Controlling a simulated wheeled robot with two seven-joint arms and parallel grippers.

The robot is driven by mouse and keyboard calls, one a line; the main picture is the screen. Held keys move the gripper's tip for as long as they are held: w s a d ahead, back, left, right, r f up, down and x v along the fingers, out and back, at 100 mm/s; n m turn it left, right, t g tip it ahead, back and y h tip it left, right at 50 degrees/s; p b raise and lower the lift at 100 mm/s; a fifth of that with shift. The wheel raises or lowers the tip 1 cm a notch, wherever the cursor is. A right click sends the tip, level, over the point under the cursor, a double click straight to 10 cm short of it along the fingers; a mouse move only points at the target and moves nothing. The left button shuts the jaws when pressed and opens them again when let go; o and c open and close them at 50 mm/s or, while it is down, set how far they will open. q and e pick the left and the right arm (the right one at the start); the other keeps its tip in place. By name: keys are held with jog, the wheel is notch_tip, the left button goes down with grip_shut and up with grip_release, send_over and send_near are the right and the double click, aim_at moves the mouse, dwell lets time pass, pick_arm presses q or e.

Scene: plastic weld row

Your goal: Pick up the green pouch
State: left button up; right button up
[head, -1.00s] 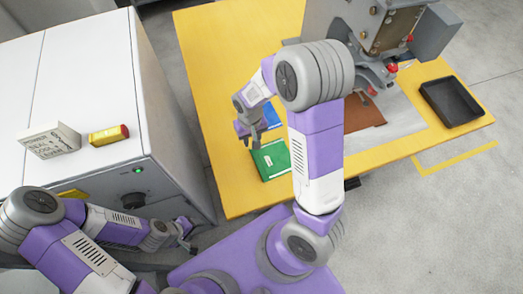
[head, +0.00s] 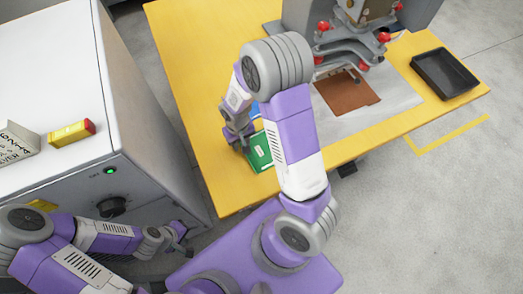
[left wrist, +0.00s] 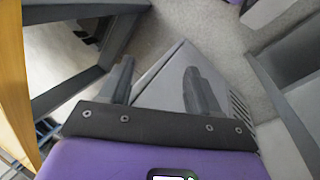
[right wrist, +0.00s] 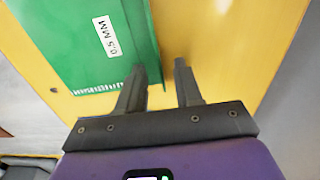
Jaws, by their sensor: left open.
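The green pouch (head: 258,151) lies flat near the front left edge of the yellow table. It carries a white label and fills the upper left of the right wrist view (right wrist: 85,45). My right gripper (head: 240,140) is at the pouch's left side. In the right wrist view its fingers (right wrist: 158,68) are apart with nothing held; one tip is at the pouch's edge, the other over bare table. I cannot tell whether they touch the pouch. My left gripper (head: 182,232) is open and empty beside the grey cabinet, away from the pouch; its fingers (left wrist: 158,75) show apart.
A blue item (head: 254,110) is partly hidden behind my right arm. A press (head: 355,40) with a brown sheet (head: 346,92) under it stands further right, and a black tray (head: 444,74) at the far right. A yellow box (head: 70,133) sits on the cabinet (head: 50,80).

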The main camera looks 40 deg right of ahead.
jog(key=shift+f, duration=0.5)
grip_shut()
